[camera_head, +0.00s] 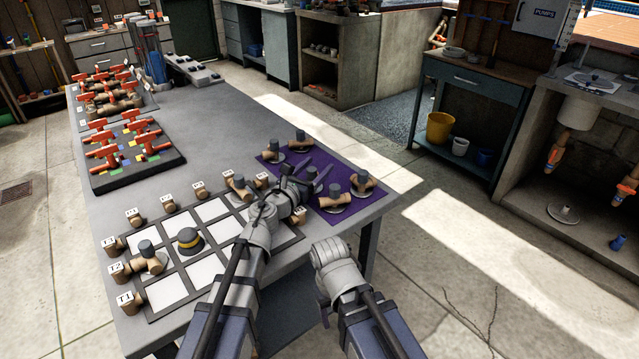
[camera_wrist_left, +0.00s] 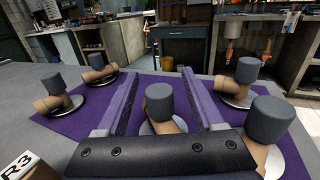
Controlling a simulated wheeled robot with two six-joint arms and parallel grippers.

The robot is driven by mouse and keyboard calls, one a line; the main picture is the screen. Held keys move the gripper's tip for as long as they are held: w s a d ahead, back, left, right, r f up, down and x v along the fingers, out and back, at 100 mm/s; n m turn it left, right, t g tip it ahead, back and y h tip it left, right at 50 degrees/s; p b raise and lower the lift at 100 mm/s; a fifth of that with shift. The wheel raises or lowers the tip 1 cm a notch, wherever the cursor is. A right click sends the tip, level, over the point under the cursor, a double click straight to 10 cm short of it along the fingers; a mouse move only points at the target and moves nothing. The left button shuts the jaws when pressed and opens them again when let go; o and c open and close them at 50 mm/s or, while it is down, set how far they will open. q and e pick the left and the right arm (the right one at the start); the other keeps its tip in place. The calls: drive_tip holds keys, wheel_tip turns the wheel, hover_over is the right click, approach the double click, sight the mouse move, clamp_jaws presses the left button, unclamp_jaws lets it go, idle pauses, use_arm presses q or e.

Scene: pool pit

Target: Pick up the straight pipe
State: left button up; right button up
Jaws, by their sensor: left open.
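Several wooden pipe fittings with grey upright caps stand on round discs on the purple mat (camera_head: 262,160). I cannot tell for sure which is the straight pipe. My left gripper (camera_head: 305,172) is open and low over the mat. In the left wrist view, one grey-capped piece (camera_wrist_left: 159,103) stands between the open fingers, its lower part partly hidden by the gripper body. Two pieces stand left of the fingers, a far one (camera_wrist_left: 97,66) and a nearer one (camera_wrist_left: 56,93). Two stand right, a far one (camera_wrist_left: 243,80) and a nearer one (camera_wrist_left: 269,128). My right gripper's fingers are not clear.
A board of white squares (camera_head: 205,212) with labelled wooden blocks lies left of the mat. A black tray of orange valves (camera_head: 135,165) is farther back. The grey table (camera_head: 205,130) has clear room in its middle.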

use_arm(q)
drive_tip(key=shift+w+d, duration=0.3)
drive_tip(key=shift+w, duration=0.2)
drive_tip(key=shift+s+a, duration=0.1)
drive_tip(key=shift+a, duration=0.05)
drive_tip(key=shift+c, duration=0.3)
clamp_jaws()
